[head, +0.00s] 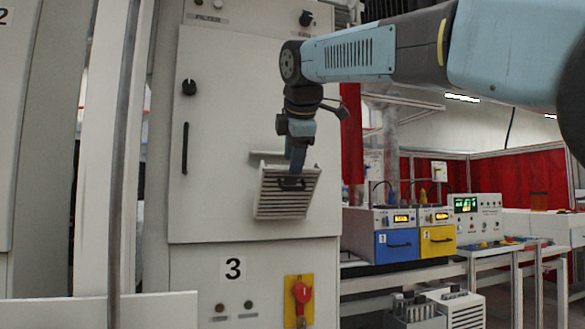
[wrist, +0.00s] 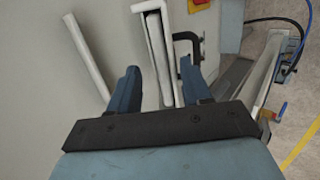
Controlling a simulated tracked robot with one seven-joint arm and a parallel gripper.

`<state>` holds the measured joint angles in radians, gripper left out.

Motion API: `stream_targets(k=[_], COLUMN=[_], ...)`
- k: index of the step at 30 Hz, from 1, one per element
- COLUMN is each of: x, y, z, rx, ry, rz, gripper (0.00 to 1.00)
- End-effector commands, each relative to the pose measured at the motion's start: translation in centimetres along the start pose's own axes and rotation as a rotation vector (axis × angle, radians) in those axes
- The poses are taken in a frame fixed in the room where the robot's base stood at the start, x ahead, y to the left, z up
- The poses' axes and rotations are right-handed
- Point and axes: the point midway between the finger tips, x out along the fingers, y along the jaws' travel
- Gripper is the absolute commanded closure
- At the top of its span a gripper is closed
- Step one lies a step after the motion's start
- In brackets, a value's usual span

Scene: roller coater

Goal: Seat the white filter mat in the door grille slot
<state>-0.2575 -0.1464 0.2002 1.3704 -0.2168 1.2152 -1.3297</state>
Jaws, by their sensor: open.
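The slatted off-white door grille (head: 285,205) tilts out from the cabinet door, with a dark handle (head: 290,184) on its front. My gripper (head: 297,165) points down at the grille's top edge. In the wrist view my gripper (wrist: 158,68) is open, its fingers apart on either side of the grille's top (wrist: 139,7). A narrow dark slot and a pale strip (wrist: 158,45) show there; I cannot tell whether the strip is the white filter mat. The right finger is close to the handle (wrist: 188,38); contact is unclear. No separate mat is clearly visible.
A pale ledge (head: 266,154) projects from the door (head: 225,110) behind my gripper. A black door handle (head: 185,148) is at the left. A red switch on a yellow plate (head: 300,292) sits below the grille. Benches with blue and yellow boxes (head: 397,245) stand to the right.

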Motion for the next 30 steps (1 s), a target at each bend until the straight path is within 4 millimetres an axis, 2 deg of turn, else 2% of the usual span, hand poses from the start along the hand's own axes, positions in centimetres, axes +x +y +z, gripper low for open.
stream_targets(k=[1, 9, 15, 21, 30], x=[-1.1, -6.4, -9.1, -10.2, -10.2], y=[0.1, 0.0, 0.0, 0.0, 0.0], z=[0.0, 0.0, 0.0, 0.0, 0.0], rx=[0.000, 0.000, 0.000, 0.000, 0.000], ry=[0.001, 0.001, 0.000, 0.000, 0.000], rz=[0.004, 0.002, 0.000, -0.001, -0.001], gripper=[0.52, 0.52, 0.52, 0.52, 0.52])
